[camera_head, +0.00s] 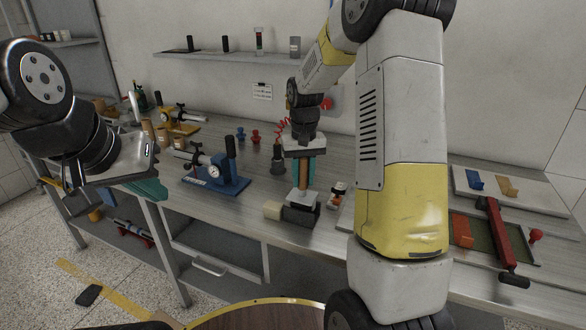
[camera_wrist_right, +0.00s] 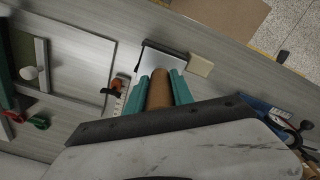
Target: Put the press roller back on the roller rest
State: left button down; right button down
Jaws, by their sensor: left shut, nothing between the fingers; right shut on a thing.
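My right gripper (camera_head: 305,176), at the middle of the bench in the head view, is shut on an upright brown handle. This handle (camera_wrist_right: 160,90) sits between the green fingers in the right wrist view. I take it for the press roller's handle. Below it is a pale metal plate (camera_head: 304,200) above a dark block-like part (camera_head: 300,215). I cannot tell which part is roller and which is rest, or whether they touch. A cream block (camera_head: 272,210) lies just left of them. My left gripper (camera_head: 150,189) is shut and empty at the bench's front left, partly hidden by its hand.
A blue device with a gauge (camera_head: 215,174) stands left of the right gripper. Further right is a tray with a red bar (camera_head: 500,235). Several small items stand behind. My right arm hides part of the bench.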

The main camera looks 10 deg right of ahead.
aim_at(303, 161)
jog(key=shift+f, duration=1.35)
jog(key=c, duration=1)
grip_release()
notch_tip(303, 161, up, 6)
jog(key=shift+r, duration=0.9)
